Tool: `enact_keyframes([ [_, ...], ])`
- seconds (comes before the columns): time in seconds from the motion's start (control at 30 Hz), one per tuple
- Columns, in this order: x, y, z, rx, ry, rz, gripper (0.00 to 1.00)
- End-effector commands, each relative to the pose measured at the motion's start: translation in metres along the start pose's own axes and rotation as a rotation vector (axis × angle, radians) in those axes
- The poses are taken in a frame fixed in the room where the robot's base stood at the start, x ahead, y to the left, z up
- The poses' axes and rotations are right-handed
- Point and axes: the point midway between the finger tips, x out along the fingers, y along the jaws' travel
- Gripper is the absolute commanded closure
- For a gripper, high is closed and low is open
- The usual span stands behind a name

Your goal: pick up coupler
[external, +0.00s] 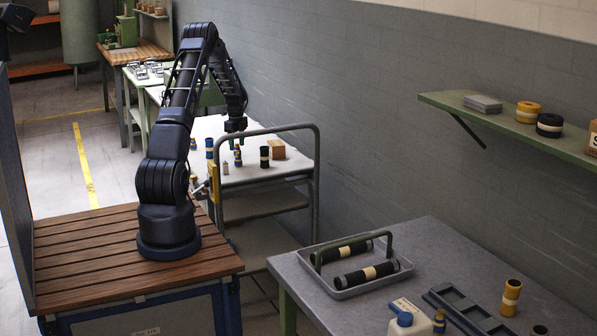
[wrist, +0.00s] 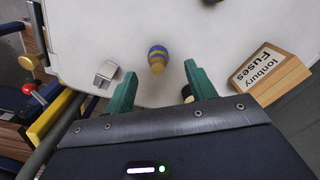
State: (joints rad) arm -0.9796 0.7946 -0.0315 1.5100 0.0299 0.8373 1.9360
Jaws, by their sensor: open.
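My gripper (external: 236,140) points down over the white cart top (external: 206,128). In the wrist view its two green fingers (wrist: 160,72) are apart with nothing held between them. A small blue and yellow piece (wrist: 157,58) stands just beyond the fingertips, roughly in line with the gap. It also shows under the gripper in the external view (external: 238,157). No label marks the coupler, so I cannot tell for certain which piece it is. A dark piece (wrist: 187,92) is partly hidden by the right finger.
A wooden fuse box (wrist: 267,74) is right of the fingers, and a small grey metal block (wrist: 106,72) is to the left. A black cylinder (external: 264,158) and blue pieces (external: 210,148) stand on the cart. The cart's rail (external: 316,150) rises at its right end.

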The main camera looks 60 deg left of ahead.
Motion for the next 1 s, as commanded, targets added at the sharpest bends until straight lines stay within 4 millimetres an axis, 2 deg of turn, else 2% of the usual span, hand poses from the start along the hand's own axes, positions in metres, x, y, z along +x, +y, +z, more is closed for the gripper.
enact_keyframes([
  [0.1,0.015,0.000,-0.001,0.001,0.000,0.001,0.44],
  [0.37,0.032,0.002,-0.004,0.001,0.000,0.002,0.44],
  [0.63,0.066,0.005,-0.008,0.000,0.000,0.001,0.44],
  [0.9,0.071,0.005,-0.008,0.000,0.000,0.000,0.44],
  [0.93,0.071,0.005,-0.008,0.000,0.000,0.000,0.46],
  [1.0,0.071,0.005,-0.008,0.000,0.000,0.000,0.60],
])
